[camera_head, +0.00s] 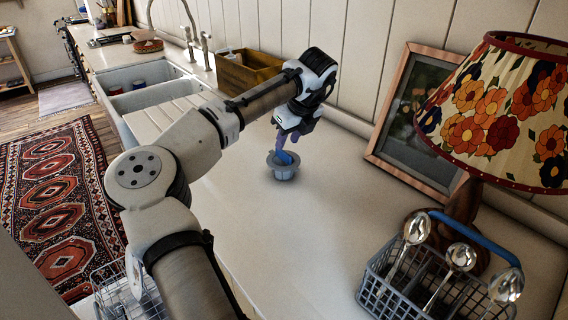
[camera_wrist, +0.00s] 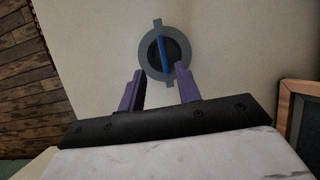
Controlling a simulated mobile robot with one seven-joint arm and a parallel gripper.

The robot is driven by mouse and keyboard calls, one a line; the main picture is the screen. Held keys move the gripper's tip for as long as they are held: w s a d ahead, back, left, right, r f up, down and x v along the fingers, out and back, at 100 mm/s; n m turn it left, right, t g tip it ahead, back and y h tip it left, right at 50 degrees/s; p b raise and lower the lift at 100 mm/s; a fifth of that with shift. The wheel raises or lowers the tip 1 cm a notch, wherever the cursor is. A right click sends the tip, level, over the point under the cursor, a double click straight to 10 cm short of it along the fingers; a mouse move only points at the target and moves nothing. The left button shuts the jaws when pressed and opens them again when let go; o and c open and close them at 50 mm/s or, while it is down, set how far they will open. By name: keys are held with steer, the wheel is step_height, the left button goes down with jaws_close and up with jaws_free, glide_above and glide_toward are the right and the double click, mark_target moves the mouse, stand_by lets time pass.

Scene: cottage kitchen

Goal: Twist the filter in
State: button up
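A round grey piece (camera_head: 283,173) with a wide rim stands on the pale counter, and a blue part (camera_head: 285,157) rises from its middle. In the wrist view it is a grey ring (camera_wrist: 147,60) with small tabs at top and bottom and a dark centre, crossed by a blue bar (camera_wrist: 163,53) running nearly top to bottom. I cannot tell whether filter and socket are separate pieces here. My gripper (camera_head: 287,146) points down just above it, partly overlapping the blue part. In the wrist view its purple fingers (camera_wrist: 160,76) are apart with nothing between them; the blue bar lies beyond the tips.
A wire basket (camera_head: 400,290) with several spoons stands at the front right, beside a floral lamp (camera_head: 500,115). A framed picture (camera_head: 405,140) leans on the wall. A wooden box (camera_head: 245,72) and sink (camera_head: 150,90) lie behind my arm. Counter around the grey piece is clear.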

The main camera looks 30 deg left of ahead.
mark_target(284, 151)
steer(key=shift+w+p+x, duration=0.15)
steer(key=shift+p+x, duration=0.35)
steer(key=shift+x, duration=0.85)
steer(key=shift+w+p+x, duration=0.2)
steer(key=shift+p+x, duration=0.25)
steer(key=shift+x, duration=0.9)
steer(key=shift+c, duration=0.2)
jaws_close()
